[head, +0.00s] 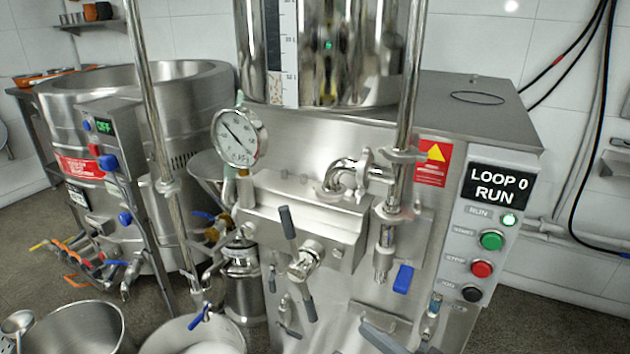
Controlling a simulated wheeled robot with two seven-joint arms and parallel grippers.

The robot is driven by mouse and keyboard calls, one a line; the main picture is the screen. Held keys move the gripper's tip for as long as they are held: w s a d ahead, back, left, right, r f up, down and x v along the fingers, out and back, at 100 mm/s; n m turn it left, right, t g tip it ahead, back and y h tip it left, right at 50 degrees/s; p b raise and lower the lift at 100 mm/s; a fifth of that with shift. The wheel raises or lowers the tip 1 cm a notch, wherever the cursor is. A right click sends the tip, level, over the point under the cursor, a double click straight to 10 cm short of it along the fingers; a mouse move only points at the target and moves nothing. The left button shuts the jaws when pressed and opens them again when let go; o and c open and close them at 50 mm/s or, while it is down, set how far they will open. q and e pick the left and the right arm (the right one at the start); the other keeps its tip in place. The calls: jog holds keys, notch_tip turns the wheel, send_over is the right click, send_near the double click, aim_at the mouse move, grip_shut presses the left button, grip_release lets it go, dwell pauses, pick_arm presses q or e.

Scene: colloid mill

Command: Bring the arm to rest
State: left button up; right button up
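Neither of my grippers nor my arms can be made out in the head view. The colloid mill's steel cabinet (470,130) fills the middle and right. Its black display (497,186) reads "LOOP 0 RUN". A green lamp (508,219) is lit above a green button (491,240), a red button (482,268) and a black button (472,293). A grey-handled valve (304,264) sits on the front, with one handle up and one down. A round pressure gauge (239,137) stands at its left.
A steel kettle (190,85) with a control box (103,140) stands at left. A steel pot (75,328) and a white-rimmed bucket (170,335) stand low in front. Upright steel pipes (405,100) cross the view. Black cables (580,140) hang at right.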

pick_arm(q)
jog(key=r+p, duration=0.1)
jog(key=p, duration=0.1)
jog(key=r+p, duration=0.1)
jog(key=p, duration=0.1)
jog(key=w+r+p, duration=0.1)
jog(key=p, duration=0.1)
jog(key=shift+a+g, duration=0.3)
pick_arm(e)
jog(key=s+d+f+m+g+h, duration=0.2)
jog(key=s+d+f+m+h, duration=0.2)
jog(key=d+f+m+h, duration=0.3)
notch_tip(320, 180, down, 5)
jog(key=h, duration=0.3)
jog(key=shift+s+d+g+h, duration=0.2)
jog(key=shift+d+g+h, duration=0.1)
jog(key=shift+d+h, duration=0.1)
